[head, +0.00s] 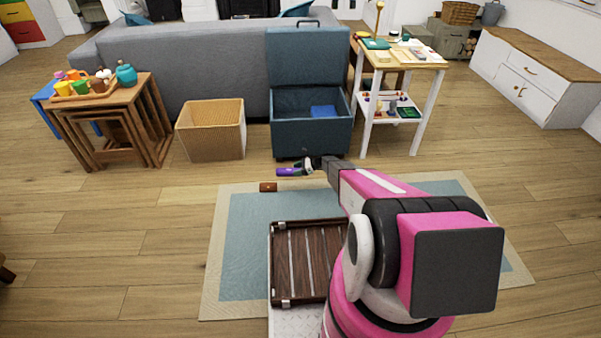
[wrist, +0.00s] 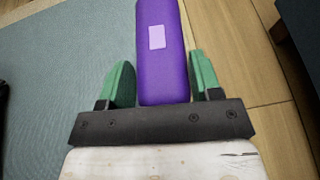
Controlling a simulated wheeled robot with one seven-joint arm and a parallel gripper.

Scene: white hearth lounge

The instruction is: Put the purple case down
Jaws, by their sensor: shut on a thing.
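The purple case (head: 288,172) is a slim, long piece held in my gripper (head: 306,168), over the far edge of the rug. In the wrist view the case (wrist: 163,52) has a pale lilac label and points straight away from the palm. The green fingers of my gripper (wrist: 163,84) stand on either side of it. How high the case is above the floor is hard to tell.
Bare floor (head: 150,230) lies left.

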